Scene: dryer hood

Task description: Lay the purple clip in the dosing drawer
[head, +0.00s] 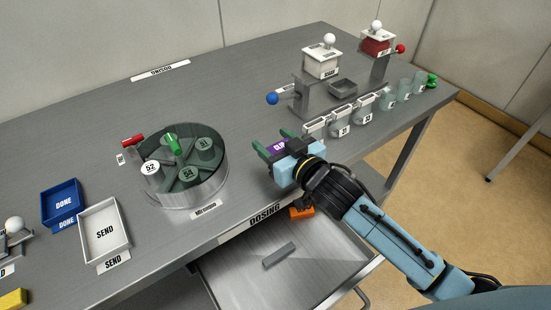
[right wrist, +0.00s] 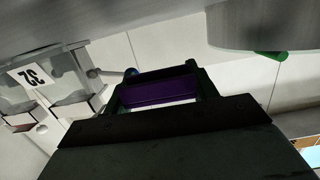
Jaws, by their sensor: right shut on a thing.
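The purple clip (head: 279,146), labelled CLIP, is between the fingers of my right gripper (head: 276,147). It also shows as a dark purple block in the right wrist view (right wrist: 160,92), with a finger on each side. My right gripper is shut on it, above the table near the front edge, to the right of the round carousel. The dosing drawer (head: 235,262) is pulled open below the table edge, under the DOSING label. A grey bar (head: 279,255) and an orange thing (head: 301,212) are in the drawer area. My left gripper is not in view.
The round glass carousel (head: 182,190) with numbered pots stands left of my right gripper. Several glass jars (head: 341,126) line the table's right side before a dispenser stand (head: 310,93). A SEND tray (head: 103,231) and a blue DONE tray (head: 61,203) sit at left.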

